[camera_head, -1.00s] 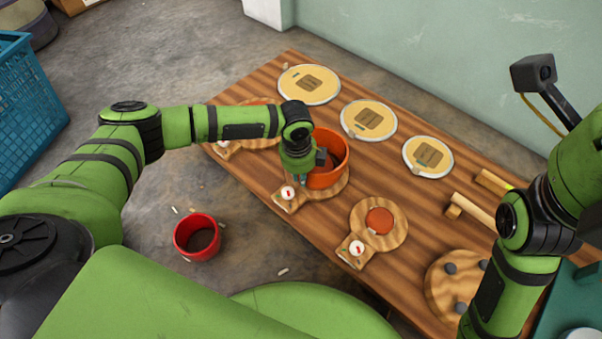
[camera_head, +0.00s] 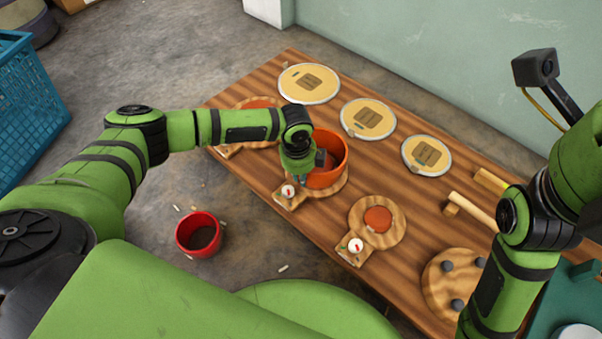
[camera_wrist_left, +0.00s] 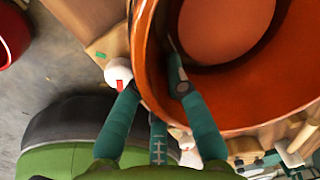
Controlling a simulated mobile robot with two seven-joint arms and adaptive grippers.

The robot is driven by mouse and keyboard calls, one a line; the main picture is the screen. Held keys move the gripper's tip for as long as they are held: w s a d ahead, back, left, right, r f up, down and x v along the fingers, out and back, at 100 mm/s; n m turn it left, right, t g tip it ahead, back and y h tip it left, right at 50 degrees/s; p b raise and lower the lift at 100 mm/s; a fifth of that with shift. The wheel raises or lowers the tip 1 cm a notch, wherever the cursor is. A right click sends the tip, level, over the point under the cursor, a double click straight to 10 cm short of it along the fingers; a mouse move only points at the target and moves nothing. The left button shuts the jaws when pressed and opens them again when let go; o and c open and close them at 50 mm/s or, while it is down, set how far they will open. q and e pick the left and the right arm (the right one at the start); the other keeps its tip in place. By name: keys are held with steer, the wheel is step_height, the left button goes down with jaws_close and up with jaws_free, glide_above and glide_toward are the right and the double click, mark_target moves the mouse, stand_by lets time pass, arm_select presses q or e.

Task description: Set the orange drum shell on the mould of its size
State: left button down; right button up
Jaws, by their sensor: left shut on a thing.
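The orange drum shell (camera_head: 334,152) is an open ring upright at the middle wooden mould (camera_head: 325,193), which has a white dial with a red mark at its front. I cannot tell whether it rests fully on the mould. My left gripper (camera_head: 300,180) is shut on the shell's near left wall. In the left wrist view, one finger is inside the orange shell (camera_wrist_left: 290,95) and one outside; a reddish disc shows through it. Other moulds with orange discs are at the back left (camera_head: 240,103) and right (camera_head: 393,236). My right gripper is out of view.
Three round cream drumheads (camera_head: 309,72) lie along the table's wall side. A red pot (camera_head: 200,234) stands on the floor before the table. A wooden disc with dark knobs (camera_head: 440,280) and wooden sticks (camera_head: 470,208) lie at the right. A blue crate (camera_head: 30,105) is far left.

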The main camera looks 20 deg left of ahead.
arm_select(q)
steer(key=c, duration=1.2)
jaws_free()
steer(key=r, duration=0.8)
steer(key=s+r, duration=0.1)
steer(key=r, duration=0.3)
steer(key=shift+a, duration=0.2)
steer(key=shift+d, duration=0.1)
